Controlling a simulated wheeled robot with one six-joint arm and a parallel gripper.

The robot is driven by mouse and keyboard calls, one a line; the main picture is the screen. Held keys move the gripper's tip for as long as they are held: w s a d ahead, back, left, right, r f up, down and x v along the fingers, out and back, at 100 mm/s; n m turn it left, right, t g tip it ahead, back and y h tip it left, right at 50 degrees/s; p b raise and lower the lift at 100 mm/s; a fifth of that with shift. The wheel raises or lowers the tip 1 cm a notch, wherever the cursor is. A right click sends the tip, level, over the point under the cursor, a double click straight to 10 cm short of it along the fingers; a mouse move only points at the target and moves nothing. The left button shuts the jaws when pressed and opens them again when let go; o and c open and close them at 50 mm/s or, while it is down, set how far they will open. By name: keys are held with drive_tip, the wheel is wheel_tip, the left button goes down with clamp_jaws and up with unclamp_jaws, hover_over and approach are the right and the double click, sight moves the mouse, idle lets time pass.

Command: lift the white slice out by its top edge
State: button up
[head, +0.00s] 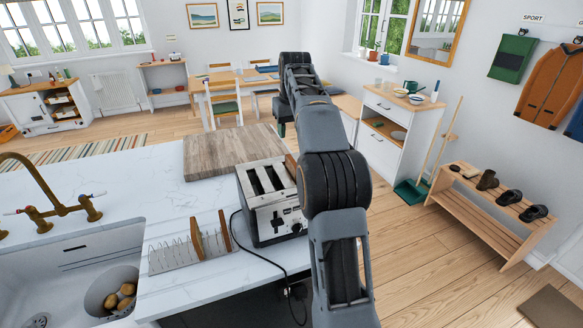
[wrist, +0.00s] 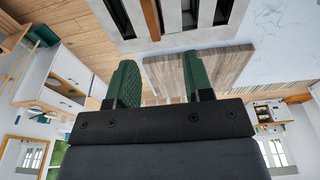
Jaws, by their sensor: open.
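I cannot make out a white slice for certain in either view. The toaster (head: 270,205) stands on the white counter with dark slots in its top, partly hidden by my arm. In the wrist view the toaster top (wrist: 170,22) is cut off by the upper edge, and a brown slice edge (wrist: 150,18) shows between dark slots. My gripper (wrist: 160,63) is open, with its two green fingers apart and nothing between them.
A wooden board (head: 230,152) lies behind the toaster. A wire rack (head: 175,254) with two brown slices stands to the toaster's left. The sink (head: 75,275) is at the left.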

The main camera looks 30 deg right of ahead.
sight(292, 159)
drive_tip(key=f, duration=0.2)
drive_tip(key=w+d+f, duration=0.1)
drive_tip(key=f, duration=0.2)
drive_tip(key=w+f+b, duration=0.1)
drive_tip(key=f, duration=0.1)
drive_tip(key=shift+d+f, duration=0.35)
drive_tip(key=shift+w+d+f+p, duration=0.1)
drive_tip(key=shift+f+p, duration=0.05)
drive_tip(key=shift+f, duration=0.75)
drive_tip(key=shift+w+f+p, duration=0.15)
drive_tip(key=shift+f+p, duration=0.05)
drive_tip(key=shift+f, duration=0.7)
drive_tip(key=shift+w+d+f+p, duration=0.1)
drive_tip(key=shift+f+p, duration=0.05)
drive_tip(key=shift+f, duration=0.75)
clamp_jaws()
